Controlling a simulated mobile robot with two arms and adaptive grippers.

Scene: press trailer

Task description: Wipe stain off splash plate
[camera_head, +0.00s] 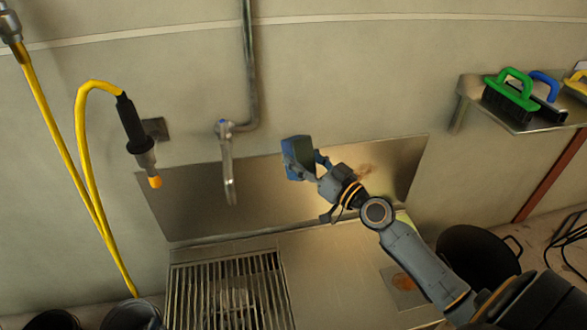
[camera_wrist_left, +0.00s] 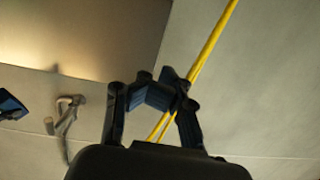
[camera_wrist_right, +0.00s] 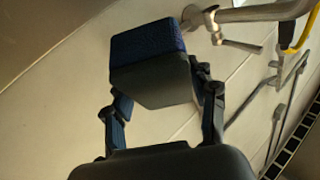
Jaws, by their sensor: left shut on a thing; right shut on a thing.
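The splash plate (camera_head: 395,165) is a shiny metal sheet on the wall behind the sink counter. A rusty-brown stain (camera_head: 364,173) shows on its right part, just right of my right gripper. My right gripper (camera_head: 312,168) is shut on a block-shaped scrubbing pad (camera_head: 297,155), held in front of the plate, left of the stain. In the right wrist view the pad (camera_wrist_right: 150,82) has a grey body and a blue face. My left gripper (camera_wrist_left: 160,92) is outside the head view. In its wrist view its fingers are closed together on a small dark thing that I cannot identify.
A tap (camera_head: 228,165) hangs left of the pad. A yellow hose (camera_head: 88,170) with a black nozzle hangs further left. A grated sink (camera_head: 230,295) lies below. The counter has another brown patch (camera_head: 403,283). Brushes (camera_head: 512,95) stand on a right-hand shelf (camera_head: 535,122).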

